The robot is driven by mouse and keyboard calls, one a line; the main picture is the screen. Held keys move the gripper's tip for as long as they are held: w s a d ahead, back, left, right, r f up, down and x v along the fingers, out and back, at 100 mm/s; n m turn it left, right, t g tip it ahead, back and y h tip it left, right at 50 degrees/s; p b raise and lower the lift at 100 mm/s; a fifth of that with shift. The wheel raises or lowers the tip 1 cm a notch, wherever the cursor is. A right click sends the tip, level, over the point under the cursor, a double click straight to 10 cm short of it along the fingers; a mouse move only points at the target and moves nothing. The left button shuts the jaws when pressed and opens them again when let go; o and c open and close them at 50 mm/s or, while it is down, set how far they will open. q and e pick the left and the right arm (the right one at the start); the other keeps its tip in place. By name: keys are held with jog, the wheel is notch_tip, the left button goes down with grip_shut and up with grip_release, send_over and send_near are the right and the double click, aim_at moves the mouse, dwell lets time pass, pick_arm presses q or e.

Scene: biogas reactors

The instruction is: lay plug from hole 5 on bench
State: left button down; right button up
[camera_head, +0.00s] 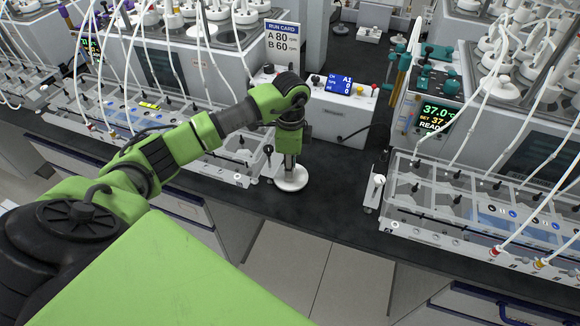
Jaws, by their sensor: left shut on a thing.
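My left gripper (289,162) points straight down over the black bench top (325,180), in the gap between two rows of clear-lidded baths. It is shut on a white, round, disc-like thing (292,184), which looks like the plug. The gripper hides the top and middle of this thing. The disc is at or just above the bench top; I cannot tell whether it touches. The hole numbers are too small to read. My right gripper is not in view.
A left bath (238,178) and a right bath (400,222) with tubes flank the gap. Bare bench lies right of the gripper, up to a small clamp-like fitting (376,190).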

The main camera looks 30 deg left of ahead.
pick_arm(q)
jog(key=shift+f, duration=0.1)
jog(key=c, duration=1.9)
grip_release()
jog(key=shift+f, duration=0.1)
jog(key=shift+r, duration=0.25)
jog(key=shift+r+b, duration=1.3)
jog(key=shift+r, duration=4.65)
jog(key=shift+d, duration=0.1)
